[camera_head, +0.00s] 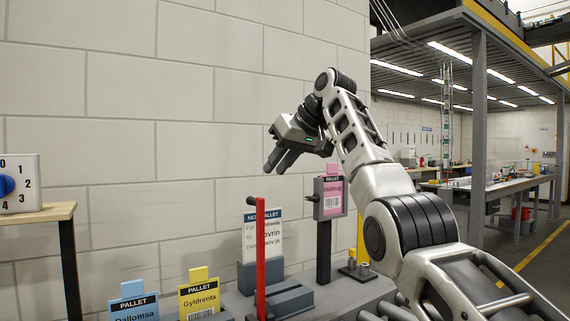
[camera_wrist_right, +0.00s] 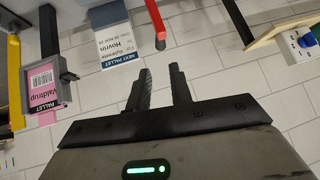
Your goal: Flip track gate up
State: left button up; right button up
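A red bar (camera_head: 261,258) with a black handle at its top stands upright in the head view; I take it to be the track gate. It also shows in the right wrist view, where the red bar (camera_wrist_right: 159,18) hangs from the top edge, its black tip toward my fingers. My right gripper (camera_head: 274,166) is in the air above the bar's top, near the wall, and touches nothing. In the right wrist view its two fingers (camera_wrist_right: 162,68) are apart with nothing between them. The bar's foot is hidden at the picture's bottom. My left gripper is out of view.
Several pallet signs stand around the bar: blue (camera_head: 134,305), yellow (camera_head: 199,297), white (camera_head: 272,237) behind it and pink (camera_head: 332,197) on a dark post to the right. A white dial box (camera_head: 25,184) sits on a wooden table (camera_head: 45,214) at left. A block wall is behind.

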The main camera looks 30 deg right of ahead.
jog(key=shift+v, duration=1.25)
